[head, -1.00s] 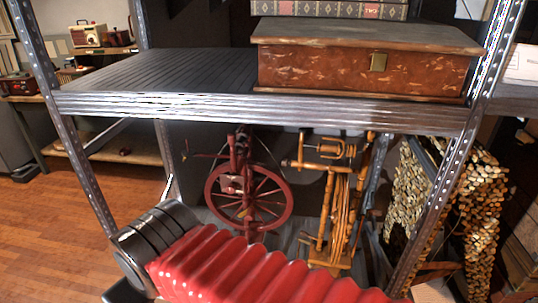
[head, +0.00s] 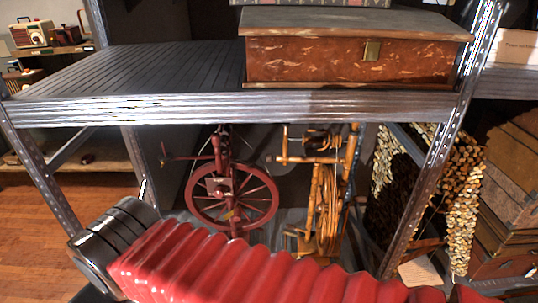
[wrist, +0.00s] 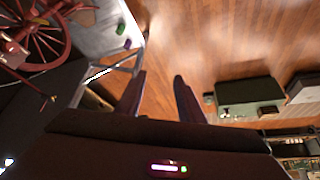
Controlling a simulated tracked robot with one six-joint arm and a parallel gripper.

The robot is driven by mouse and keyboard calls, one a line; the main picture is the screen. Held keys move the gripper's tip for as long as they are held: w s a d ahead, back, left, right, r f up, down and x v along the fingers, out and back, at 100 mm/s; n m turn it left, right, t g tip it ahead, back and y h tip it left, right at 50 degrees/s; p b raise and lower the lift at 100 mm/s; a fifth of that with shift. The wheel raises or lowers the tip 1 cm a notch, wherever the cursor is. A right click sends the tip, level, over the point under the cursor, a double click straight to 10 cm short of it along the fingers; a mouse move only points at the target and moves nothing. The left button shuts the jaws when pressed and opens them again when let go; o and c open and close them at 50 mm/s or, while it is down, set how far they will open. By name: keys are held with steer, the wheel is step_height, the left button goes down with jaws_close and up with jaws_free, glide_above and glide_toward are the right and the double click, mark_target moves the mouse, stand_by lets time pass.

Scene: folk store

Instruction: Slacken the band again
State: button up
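A dark red spinning wheel (head: 232,198) stands on the lower level of a metal shelf, with an upright post above its spoked wheel. A lighter orange-brown wooden spinning wheel (head: 325,195) stands to its right. No band can be made out clearly on either. In the wrist view, part of a dark red spoked wheel (wrist: 38,32) shows at the upper left, beside a dark shape. My gripper (wrist: 157,85) is open, its two fingers apart with nothing between them. It points toward wooden floor, away from the wheel. My gripper is not visible in the head view.
The metal shelf (head: 200,108) carries a brown box (head: 345,62) above the wheels. Strings of flat pieces (head: 462,215) and stacked boxes (head: 515,180) stand right. The wrist view shows a small green item (wrist: 121,28), a purple item (wrist: 128,43) and open floor (wrist: 215,45).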

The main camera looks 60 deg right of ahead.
steer(key=shift+o, duration=1.1)
steer(key=shift+d+f, duration=0.2)
steer(key=shift+d, duration=0.25)
steer(key=w+d+f+m+g+h, duration=0.1)
steer(key=w+d+f+m+h, duration=0.1)
steer(key=d+f+m, duration=0.9)
steer(key=w+d+f+m+h, duration=0.15)
steer(key=d+f, duration=0.55)
steer(key=d, duration=1)
steer(key=w+d+f+m+g+h, duration=0.15)
steer(key=d+f+m, duration=0.55)
steer(key=d, duration=0.7)
steer(key=s+d+f+m+t+h, duration=0.1)
steer(key=d+m+h, duration=0.2)
steer(key=d, duration=0.3)
steer(key=s+d+f+m+h, duration=0.1)
steer(key=s+d+m+h, duration=0.15)
steer(key=d, duration=0.45)
steer(key=d+r+m+h, duration=0.2)
steer(key=r+m, duration=0.1)
steer(key=r, duration=0.2)
steer(key=d+r+m+t+h, duration=0.1)
steer(key=d+r+m+h, duration=0.2)
steer(key=r, duration=0.3)
steer(key=shift+w+m+h, duration=0.35)
steer(key=shift+w+m, duration=0.1)
steer(key=shift+m, duration=0.15)
steer(key=shift+t, duration=0.25)
